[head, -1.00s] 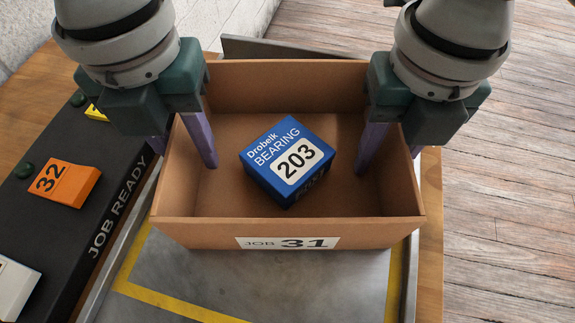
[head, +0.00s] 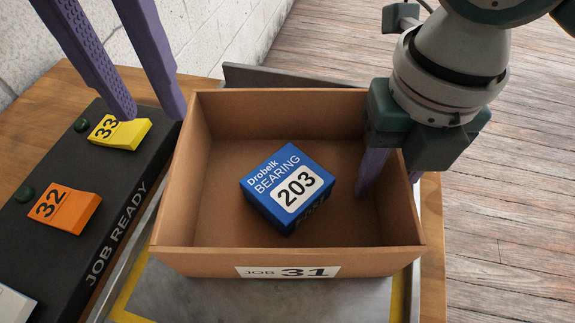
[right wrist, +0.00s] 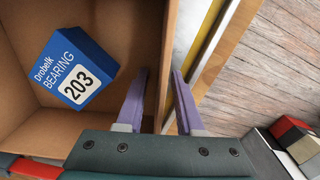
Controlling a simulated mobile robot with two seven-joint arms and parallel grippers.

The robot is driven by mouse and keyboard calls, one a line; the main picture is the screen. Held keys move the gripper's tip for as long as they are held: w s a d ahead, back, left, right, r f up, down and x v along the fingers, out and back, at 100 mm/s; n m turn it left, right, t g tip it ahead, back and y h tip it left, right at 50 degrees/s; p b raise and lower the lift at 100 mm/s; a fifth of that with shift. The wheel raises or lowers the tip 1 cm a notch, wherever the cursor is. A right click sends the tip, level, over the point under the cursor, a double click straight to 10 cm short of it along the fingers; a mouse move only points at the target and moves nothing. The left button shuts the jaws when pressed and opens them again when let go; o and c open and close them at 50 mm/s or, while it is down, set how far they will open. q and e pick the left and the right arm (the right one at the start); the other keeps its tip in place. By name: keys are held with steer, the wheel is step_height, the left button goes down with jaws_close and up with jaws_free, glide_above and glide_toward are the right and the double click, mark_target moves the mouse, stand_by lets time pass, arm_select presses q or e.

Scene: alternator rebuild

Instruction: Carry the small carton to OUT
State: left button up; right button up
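An open brown cardboard carton (head: 185,262) with a "JOB 31" label (head: 290,272) stands on a metal surface. A blue "Drobelk BEARING 203" box (head: 287,190) lies inside it, turned at an angle, and also shows in the right wrist view (right wrist: 75,68). My right gripper (head: 388,185) straddles the carton's right wall, one finger inside and one outside. The right wrist view shows the fingers (right wrist: 160,75) apart, with a gap beside the wall. No OUT marking is readable.
Left of the carton is a black "JOB READY" panel (head: 90,215) with an orange "32" tag (head: 65,208) and a yellow "33" tag (head: 120,132). A raised metal edge (head: 290,77) runs behind the carton. Wooden floor (head: 510,220) lies to the right.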

step_height(320, 180, up, 12)
steer(key=shift+f, duration=0.2)
stand_by(0.5)
